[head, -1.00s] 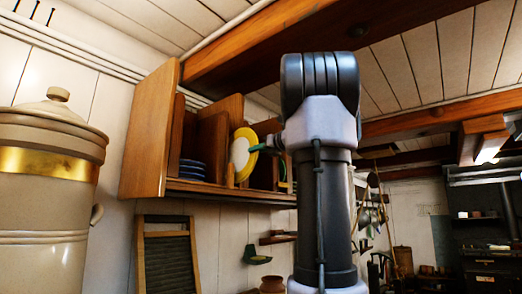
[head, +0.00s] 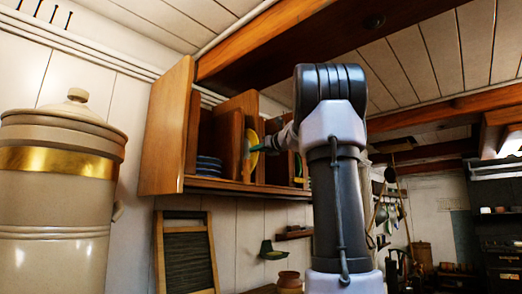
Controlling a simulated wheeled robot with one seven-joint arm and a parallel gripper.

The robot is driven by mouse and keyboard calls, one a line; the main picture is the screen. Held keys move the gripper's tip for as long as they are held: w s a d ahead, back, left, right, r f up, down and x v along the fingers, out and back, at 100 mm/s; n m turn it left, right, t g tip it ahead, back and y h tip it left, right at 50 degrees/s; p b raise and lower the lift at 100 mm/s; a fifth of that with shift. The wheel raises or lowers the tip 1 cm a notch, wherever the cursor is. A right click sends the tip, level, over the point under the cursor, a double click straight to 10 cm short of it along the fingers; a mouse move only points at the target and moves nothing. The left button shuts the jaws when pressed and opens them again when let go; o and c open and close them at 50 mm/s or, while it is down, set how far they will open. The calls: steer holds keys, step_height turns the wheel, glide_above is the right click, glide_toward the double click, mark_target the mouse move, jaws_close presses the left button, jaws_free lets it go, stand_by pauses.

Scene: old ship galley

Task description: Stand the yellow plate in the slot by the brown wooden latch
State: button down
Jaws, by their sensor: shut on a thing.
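The yellow plate (head: 254,160) is upright in the open wall cabinet, seen mostly edge-on beside a wooden divider. Its lower edge is close to the cabinet floor; I cannot tell whether it touches. My gripper (head: 259,148) is shut on the plate's right side, its greenish fingers reaching in from the right. My arm hides part of the cabinet's right end. The brown wooden latch is not clear among the brown dividers, so I cannot tell which slot is beside it.
The cabinet (head: 230,187) has upright dividers and an open door (head: 166,128) on its left. A stack of blue plates (head: 208,166) lies in its left compartment. A large crock (head: 55,205) stands at the left. A washboard (head: 187,255) is below the cabinet.

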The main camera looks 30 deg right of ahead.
mark_target(248, 152)
steer(key=shift+w+a, duration=0.25)
steer(key=shift+w, duration=0.35)
steer(key=shift+w+a, duration=0.25)
steer(key=shift+w, duration=0.4)
steer(key=shift+w+a, duration=0.25)
steer(key=shift+w, duration=0.35)
steer(key=shift+w+a+f, duration=0.1)
steer(key=shift+w+f, duration=0.15)
steer(key=shift+f, duration=0.4)
steer(key=shift+n+y, duration=0.7)
steer(key=shift+y, duration=0.4)
steer(key=shift+r, duration=0.65)
steer(key=shift+r, duration=0.2)
